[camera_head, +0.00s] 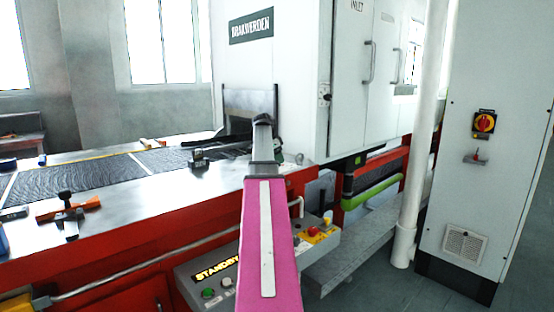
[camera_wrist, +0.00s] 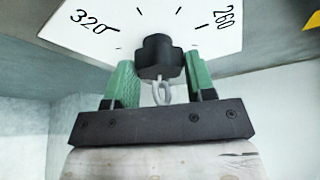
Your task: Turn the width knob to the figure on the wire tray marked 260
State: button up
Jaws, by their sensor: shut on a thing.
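The width knob (camera_wrist: 157,55) is black and sits on a white dial plate (camera_wrist: 120,18) in the wrist view. The plate shows tick marks, the figure 320 at the left and the figure 260 (camera_wrist: 224,17) at the right. My gripper (camera_wrist: 160,78) has green finger pads either side of the knob and is shut on it. A small pale grey loop (camera_wrist: 160,94) shows between the fingers. In the head view my gripper (camera_head: 263,128) is at the end of my pink arm, and the knob is not distinguishable there. I cannot make out a wire tray marked 260.
The mesh belt (camera_head: 95,172) runs toward the oven housing (camera_head: 300,60). An orange-and-black fitting (camera_head: 68,208) stands on the red-sided frame. A control box (camera_head: 190,284) reads STANDBY. A white pipe (camera_head: 412,180) and a cabinet (camera_head: 495,130) stand at the right.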

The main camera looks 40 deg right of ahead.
jog(key=n+t, duration=0.1)
jog(key=n, duration=0.2)
jog(key=n+t, duration=0.1)
jog(key=n, duration=0.1)
jog(key=shift+s+n, duration=0.2)
jog(key=shift+n, duration=0.2)
jog(key=n+t, duration=0.1)
jog(key=n, duration=0.2)
jog(key=n+t+y, duration=0.1)
jog(key=n, duration=0.2)
jog(key=n+y, duration=0.1)
jog(key=n, duration=0.2)
jog(key=n+t+y, duration=0.1)
jog(key=n, duration=0.2)
jog(key=shift+d+n+t, duration=0.15)
jog(key=shift+n+t, duration=0.15)
jog(key=n+y, duration=0.2)
jog(key=n, duration=0.3)
jog(key=o, duration=0.9)
jog(key=shift+o, duration=0.2)
